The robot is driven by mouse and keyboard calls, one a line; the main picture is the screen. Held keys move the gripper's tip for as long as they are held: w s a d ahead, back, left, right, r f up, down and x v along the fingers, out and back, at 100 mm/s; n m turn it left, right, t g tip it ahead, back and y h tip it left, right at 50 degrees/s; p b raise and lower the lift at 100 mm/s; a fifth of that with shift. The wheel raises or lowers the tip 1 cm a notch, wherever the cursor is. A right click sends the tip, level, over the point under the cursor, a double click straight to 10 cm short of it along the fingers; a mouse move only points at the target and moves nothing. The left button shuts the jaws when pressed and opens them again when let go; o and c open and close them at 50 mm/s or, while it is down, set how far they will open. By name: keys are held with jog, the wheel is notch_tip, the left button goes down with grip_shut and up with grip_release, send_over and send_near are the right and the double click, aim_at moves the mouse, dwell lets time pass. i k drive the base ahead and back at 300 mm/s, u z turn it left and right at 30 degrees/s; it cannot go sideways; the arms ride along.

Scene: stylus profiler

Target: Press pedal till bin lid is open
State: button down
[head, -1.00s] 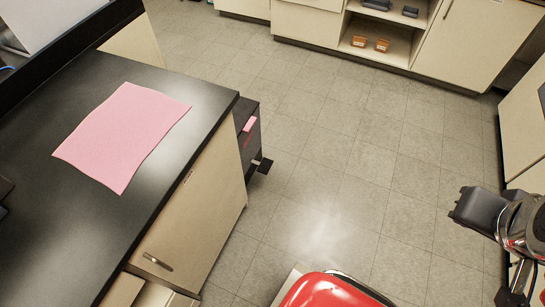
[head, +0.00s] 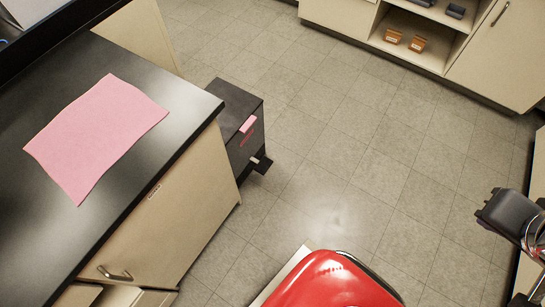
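The bin is a dark grey box (head: 238,108) on the floor, just past the far end of the black-topped bench. Its flat top looks shut. A pink tag and a red mark show on its front. The pedal (head: 262,163) is a small black piece sticking out low at the front of the bin, close to the floor, with a pale patch beside it. Nothing touches the pedal. Part of my arm shows at the right edge, well apart from the bin. My gripper's fingertips are not in view.
The bench (head: 150,150) with a pink sheet (head: 97,135) on it stands at the left, hiding part of the bin's side. Cabinets with an open shelf (head: 430,58) run along the far wall. The tiled floor (head: 370,165) in the middle is clear.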

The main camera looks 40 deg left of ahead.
aim_at(263, 166)
jog(key=i, duration=2.45)
jog(key=u, duration=2.75)
